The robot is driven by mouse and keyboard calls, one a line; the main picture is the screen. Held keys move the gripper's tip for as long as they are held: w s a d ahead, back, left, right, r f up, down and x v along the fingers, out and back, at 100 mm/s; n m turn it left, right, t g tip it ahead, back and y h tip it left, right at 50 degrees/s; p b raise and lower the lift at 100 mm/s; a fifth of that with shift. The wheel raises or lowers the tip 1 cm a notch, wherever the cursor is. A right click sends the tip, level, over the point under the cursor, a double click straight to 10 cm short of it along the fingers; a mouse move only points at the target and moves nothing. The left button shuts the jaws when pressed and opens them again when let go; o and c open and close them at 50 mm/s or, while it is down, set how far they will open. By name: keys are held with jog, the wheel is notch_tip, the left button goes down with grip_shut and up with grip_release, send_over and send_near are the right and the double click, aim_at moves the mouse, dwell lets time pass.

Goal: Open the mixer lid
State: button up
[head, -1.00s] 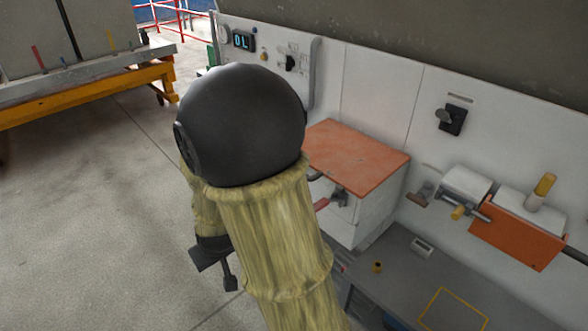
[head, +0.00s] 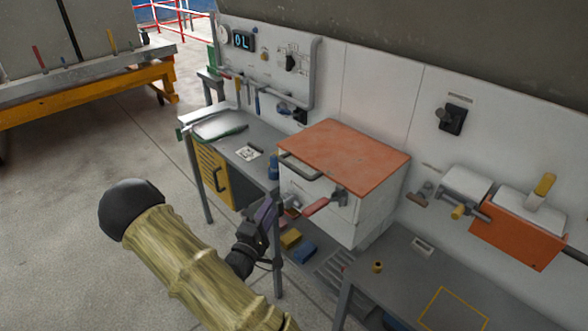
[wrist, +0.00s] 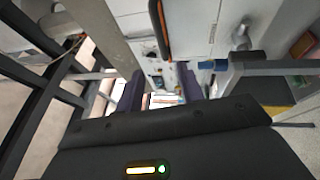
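A white box with a flat orange lid (head: 345,148) stands between the two benches in the head view; I take it for the mixer. The lid lies flat and closed. A grey bar handle (head: 298,166) is at its front left edge, and a red-gripped lever (head: 317,206) is on the front face. My gripper (head: 272,208) is in front of the box, left of the red lever and below the bar handle. In the wrist view its two purple fingers stand apart with nothing held between them (wrist: 160,92). Whether it touches the box cannot be told.
A left bench (head: 250,135) carries tools and a tray, with a yellow cabinet (head: 211,175) below. A right bench (head: 410,285) has a yellow-outlined square. Open floor is at left.

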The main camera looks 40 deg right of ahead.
aim_at(294, 166)
jog(key=p+x, duration=0.4)
jog(key=x, duration=1.2)
jog(key=shift+w+d+r, duration=0.1)
jog(key=shift+w+r, duration=0.05)
jog(key=shift+w+d+p, duration=0.3)
jog(key=shift+d+p, duration=0.05)
jog(key=shift+d, duration=0.15)
grip_shut()
